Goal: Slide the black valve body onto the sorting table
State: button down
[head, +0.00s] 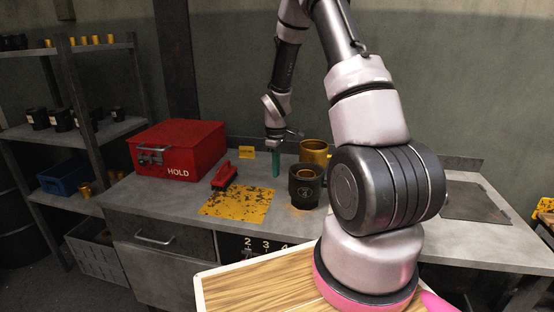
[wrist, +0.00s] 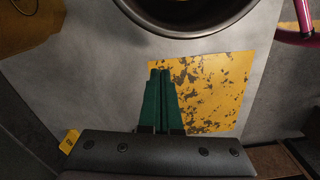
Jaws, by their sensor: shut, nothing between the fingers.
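The black valve body (head: 304,190) stands upright on the grey metal bench top (head: 155,199). It is a dark round body with a pale emblem on its front and a brass-coloured opening. In the wrist view a large dark round rim, which looks like the valve body (wrist: 130,12), is cut off by the top edge. My gripper (head: 276,175) has green fingers, pointing down just left of and behind the valve body, apart from it. In the wrist view my gripper (wrist: 160,72) has its fingers together and empty. I cannot tell which surface is the sorting table.
A worn yellow patch (head: 238,205) lies on the bench, left of the valve body. A red-handled tool (head: 223,176) and a red HOLD box (head: 180,148) stand farther left. A brass cup (head: 315,153) stands behind the valve body.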

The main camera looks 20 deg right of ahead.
notch_tip(320, 180, down, 4)
jog(key=shift+s+d+r, duration=0.1)
jog(key=shift+r, duration=0.15)
jog(key=shift+s+d+r, duration=0.2)
jog(key=shift+s+d, duration=0.9)
jog(key=shift+s, duration=0.05)
jog(key=shift+s+d, duration=0.2)
